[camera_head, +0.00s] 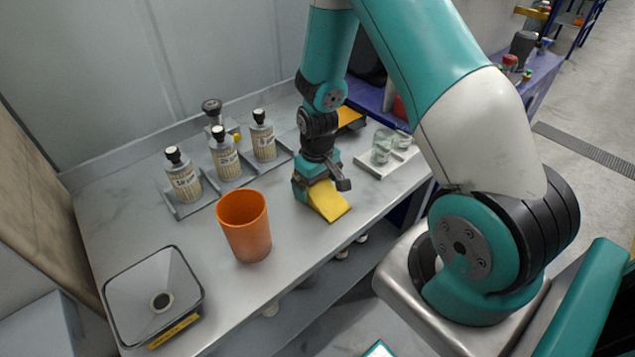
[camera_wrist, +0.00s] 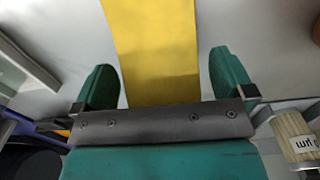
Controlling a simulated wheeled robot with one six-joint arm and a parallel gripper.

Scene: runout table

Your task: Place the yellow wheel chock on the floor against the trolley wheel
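The yellow wheel chock (camera_head: 328,201) lies on the grey tabletop, its sloped side facing the front edge. In the wrist view the chock (camera_wrist: 152,45) runs up between the two teal fingers. My gripper (camera_head: 318,192) is down at the chock, over its rear end. In the wrist view my gripper (camera_wrist: 163,85) is open, with a gap showing on each side between finger and chock. The trolley and its wheel cannot be made out in either view.
An orange cup (camera_head: 244,226) stands left of the chock. Several labelled bottles (camera_head: 226,153) stand in a grey rack behind. A tray with glass jars (camera_head: 388,155) is on the right. A grey funnel-like bin (camera_head: 153,296) sits at the front left. Floor (camera_head: 590,130) shows at right.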

